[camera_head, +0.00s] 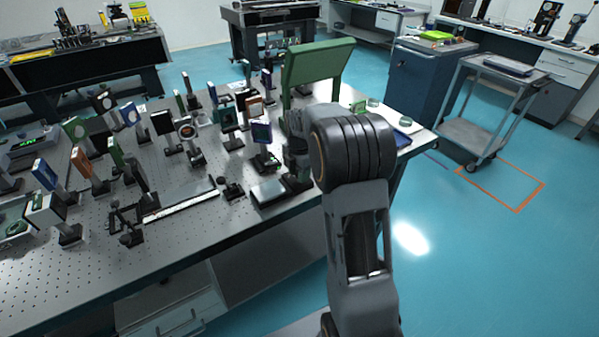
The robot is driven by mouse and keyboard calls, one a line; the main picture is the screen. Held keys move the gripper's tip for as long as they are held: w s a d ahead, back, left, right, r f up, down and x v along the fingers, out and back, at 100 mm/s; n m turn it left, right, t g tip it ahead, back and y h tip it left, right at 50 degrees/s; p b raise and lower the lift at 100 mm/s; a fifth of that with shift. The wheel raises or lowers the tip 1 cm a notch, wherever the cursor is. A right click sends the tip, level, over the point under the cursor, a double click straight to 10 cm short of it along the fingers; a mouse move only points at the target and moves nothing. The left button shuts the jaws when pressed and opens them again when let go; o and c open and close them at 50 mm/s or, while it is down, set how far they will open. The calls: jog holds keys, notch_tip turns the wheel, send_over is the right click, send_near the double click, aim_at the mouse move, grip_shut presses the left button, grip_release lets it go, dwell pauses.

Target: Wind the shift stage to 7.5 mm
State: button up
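A low stage with a long pale scale strip (180,206) lies near the front edge of the optical table (215,240); it looks like the shift stage. A black clamp-like part (126,222) stands at its left end and a small dark knob-like part (231,189) stands off its right end. The scale is too small to read. My gripper (297,180) is to the right of the stage, beside a flat grey block (268,192). My own wrist partly covers it, and its fingers cannot be made out. I cannot tell whether it touches anything.
Several upright optics mounts (187,130) crowd the table behind and left of the stage. A large green panel (316,62) stands behind my wrist. A grey cart (495,100) and a blue cabinet (425,80) stand at right.

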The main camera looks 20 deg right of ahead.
jog(key=c, duration=0.5)
jog(key=shift+m, duration=0.3)
